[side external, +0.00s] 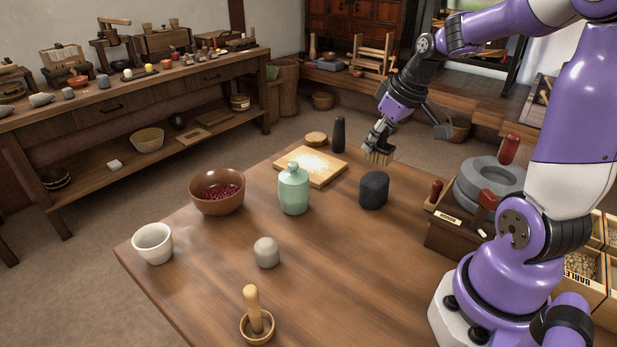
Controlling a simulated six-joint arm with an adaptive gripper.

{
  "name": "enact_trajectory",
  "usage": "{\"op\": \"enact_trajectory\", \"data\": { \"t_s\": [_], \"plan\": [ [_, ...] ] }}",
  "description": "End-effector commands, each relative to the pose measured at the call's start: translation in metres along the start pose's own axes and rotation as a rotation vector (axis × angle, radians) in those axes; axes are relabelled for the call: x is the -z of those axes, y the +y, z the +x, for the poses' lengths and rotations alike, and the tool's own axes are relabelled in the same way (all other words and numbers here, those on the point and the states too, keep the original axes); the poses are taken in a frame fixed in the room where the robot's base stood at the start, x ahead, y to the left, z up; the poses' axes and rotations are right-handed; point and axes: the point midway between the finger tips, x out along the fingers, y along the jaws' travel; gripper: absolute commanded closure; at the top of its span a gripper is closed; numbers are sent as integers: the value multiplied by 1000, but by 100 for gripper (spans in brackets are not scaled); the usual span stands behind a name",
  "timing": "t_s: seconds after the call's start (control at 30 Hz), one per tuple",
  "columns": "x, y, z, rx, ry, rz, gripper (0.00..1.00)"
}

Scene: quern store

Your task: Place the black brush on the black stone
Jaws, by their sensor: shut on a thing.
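My gripper (381,140) is shut on a brush (379,157) whose pale tan bristles point down. Its dark handle is hard to tell from the dark fingers. The black stone (374,190), a rounded dark block, stands on the wooden table, below the brush and slightly to its left in the picture. A gap seems to show between the bristles and the stone's top. How far the brush is in front of or behind the stone is hard to tell from this one view.
A dark upright cylinder (339,135), a floury board (311,167) and a green lidded jar (294,188) stand left of the black stone. A quern (490,182) on a wooden box is at right. A red-brown bowl (217,191) stands farther left.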

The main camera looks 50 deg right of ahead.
Motion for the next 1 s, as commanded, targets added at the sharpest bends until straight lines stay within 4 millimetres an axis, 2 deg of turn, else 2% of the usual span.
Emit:
{"op": "enact_trajectory", "data": {
  "t_s": [0.23,0.63,0.67,0.7,1.0],
  "plan": [
    [-14,0,33,2,-3,0,99],
    [-16,0,38,1,-1,-1,99],
    [-16,0,38,1,-1,-1,49],
    [-16,0,38,0,-1,-1,29],
    [-16,0,38,0,-1,-1,29]
  ]
}}
